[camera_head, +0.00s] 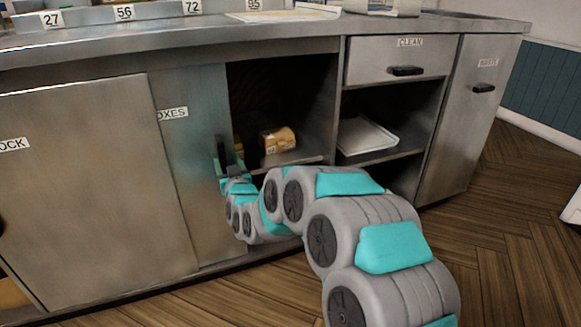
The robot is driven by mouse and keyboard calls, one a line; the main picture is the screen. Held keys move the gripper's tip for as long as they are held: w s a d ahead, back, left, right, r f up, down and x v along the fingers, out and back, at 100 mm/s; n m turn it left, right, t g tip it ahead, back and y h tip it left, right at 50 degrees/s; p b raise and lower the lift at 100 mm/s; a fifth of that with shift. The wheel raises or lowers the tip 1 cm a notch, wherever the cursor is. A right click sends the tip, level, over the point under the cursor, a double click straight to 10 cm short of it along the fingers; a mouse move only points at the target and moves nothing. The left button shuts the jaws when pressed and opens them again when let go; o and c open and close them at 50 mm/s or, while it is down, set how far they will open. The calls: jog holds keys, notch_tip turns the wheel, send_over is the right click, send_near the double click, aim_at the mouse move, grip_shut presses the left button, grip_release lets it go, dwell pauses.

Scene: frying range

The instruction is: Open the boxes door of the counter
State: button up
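The boxes door (185,195) is a steel sliding panel of the counter. Its label (173,113) reads "OXES", with its left end covered by the stock door (85,190), which overlaps it in front. To the right of the boxes door, part of the compartment is open, and its dark inside shows. A dark upright handle (222,148) is near the door's right edge. My gripper (226,168) is at this handle, low on it. The fingers are small and partly hidden by the arm, so I cannot tell whether they are closed on the handle.
A brown-and-white package (277,140) lies in the open compartment. A white tray (366,136) sits on the shelf under the clean drawer (400,60). The waste door (467,115) is at the right end. Wooden floor (510,235) is free at right.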

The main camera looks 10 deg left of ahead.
jog(key=w+d+b, duration=0.3)
jog(key=w+d, duration=0.6)
jog(key=d, duration=0.5)
jog(key=v, duration=0.6)
jog(key=shift+s+d, duration=0.25)
